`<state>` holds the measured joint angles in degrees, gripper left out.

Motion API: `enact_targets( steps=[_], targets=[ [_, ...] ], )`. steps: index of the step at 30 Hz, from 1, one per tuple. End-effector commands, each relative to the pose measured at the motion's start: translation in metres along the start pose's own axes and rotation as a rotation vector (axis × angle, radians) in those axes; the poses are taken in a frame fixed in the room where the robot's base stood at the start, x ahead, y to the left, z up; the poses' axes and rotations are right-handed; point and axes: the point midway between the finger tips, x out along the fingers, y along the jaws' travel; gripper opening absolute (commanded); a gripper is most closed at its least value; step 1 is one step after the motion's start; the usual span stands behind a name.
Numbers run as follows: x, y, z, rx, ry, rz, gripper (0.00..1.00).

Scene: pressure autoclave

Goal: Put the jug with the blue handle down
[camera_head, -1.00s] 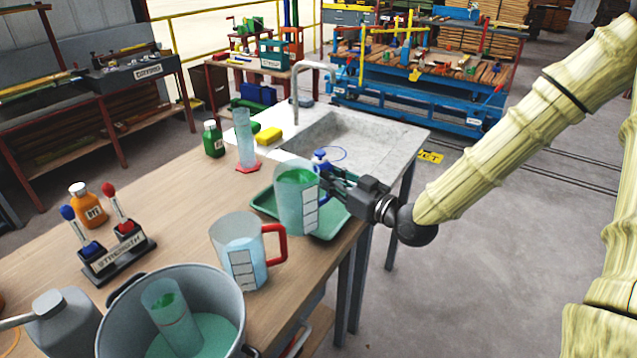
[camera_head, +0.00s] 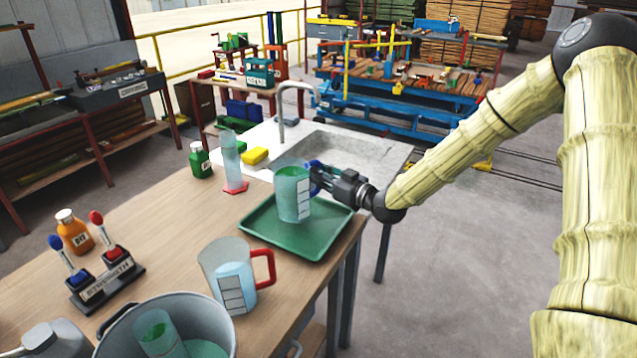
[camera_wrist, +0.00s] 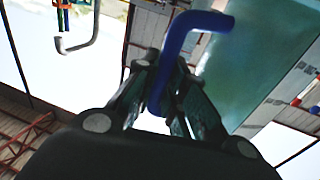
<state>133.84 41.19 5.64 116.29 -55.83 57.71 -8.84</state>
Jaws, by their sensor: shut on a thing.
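The jug with the blue handle (camera_head: 291,196) holds green liquid and stands upright at or just above the green tray (camera_head: 268,236); I cannot tell if its base touches. My gripper (camera_head: 321,181) is shut on its blue handle from the right. In the wrist view the blue handle (camera_wrist: 184,52) passes between my fingers (camera_wrist: 166,100), with the jug's greenish wall (camera_wrist: 240,70) behind it. The tray lies on the wooden table near its right edge.
A jug with a red handle (camera_head: 227,277) stands in front of the tray. A tall cylinder (camera_head: 231,160) on a red base stands behind left. The sink (camera_head: 340,150) is behind. A large pot (camera_head: 113,328) is at the front. The tray's front part is bare.

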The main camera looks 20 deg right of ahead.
Motion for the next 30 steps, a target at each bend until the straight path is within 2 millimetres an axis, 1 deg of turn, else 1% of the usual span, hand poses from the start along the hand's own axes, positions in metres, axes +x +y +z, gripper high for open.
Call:
enact_targets(
  steps=[10, 24, 25, 27, 28, 30],
  targets=[
    [0.000, 0.000, 0.028, 0.001, 0.000, 0.001, 0.00],
    [-0.001, 0.000, 0.035, 0.000, 0.001, 0.001, 0.00],
    [-0.001, 0.000, 0.034, 0.000, 0.000, 0.001, 0.18],
    [-0.001, 0.000, 0.034, 0.000, 0.000, 0.001, 0.31],
    [-0.001, 0.000, 0.034, 0.000, 0.000, 0.001, 0.34],
    [-0.001, 0.000, 0.034, 0.000, 0.000, 0.001, 0.34]
  ],
)
